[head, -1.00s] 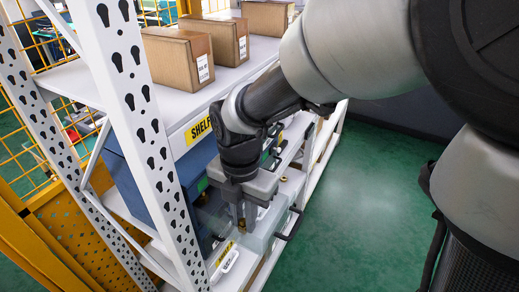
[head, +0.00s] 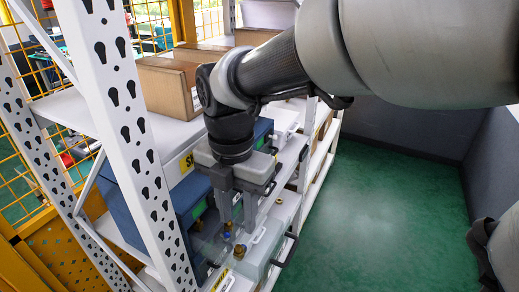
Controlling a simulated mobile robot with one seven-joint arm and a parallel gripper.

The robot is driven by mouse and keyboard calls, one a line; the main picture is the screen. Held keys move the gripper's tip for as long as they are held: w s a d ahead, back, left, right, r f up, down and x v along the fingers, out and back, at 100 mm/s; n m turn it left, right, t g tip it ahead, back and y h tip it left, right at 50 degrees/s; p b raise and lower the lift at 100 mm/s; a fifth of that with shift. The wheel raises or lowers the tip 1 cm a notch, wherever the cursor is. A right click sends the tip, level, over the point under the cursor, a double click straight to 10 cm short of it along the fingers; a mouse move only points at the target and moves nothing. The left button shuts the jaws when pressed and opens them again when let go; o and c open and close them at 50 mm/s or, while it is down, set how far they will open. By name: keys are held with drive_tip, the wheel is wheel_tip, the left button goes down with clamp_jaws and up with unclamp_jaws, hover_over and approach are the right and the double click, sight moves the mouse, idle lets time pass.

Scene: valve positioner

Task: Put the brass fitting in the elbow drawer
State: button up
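My gripper (head: 238,226) points down above a pulled-out, pale grey, see-through drawer (head: 262,262) at the shelf's front. Its two fingers stand apart, and I see nothing clearly held between them. A small brass fitting (head: 240,251) shows just below the fingertips, in or over the drawer. A third brass piece (head: 279,201) lies farther back to the right. The drawer's label is too small to read, so I cannot tell which is the elbow drawer.
Blue bins (head: 190,205) stand on the shelf behind my gripper. Cardboard boxes (head: 165,88) sit on the upper board. A white perforated upright (head: 125,120) stands close on the left.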

drive_tip(key=s+d+r+m+t, duration=0.2)
drive_tip(key=d+m, duration=0.8)
drive_tip(key=m, duration=0.5)
drive_tip(key=s+d+r+m+t, duration=0.3)
drive_tip(key=d+m, duration=0.8)
drive_tip(key=m, duration=0.5)
drive_tip(key=shift+d+r+t, duration=0.25)
drive_tip(key=shift+d+t, duration=0.05)
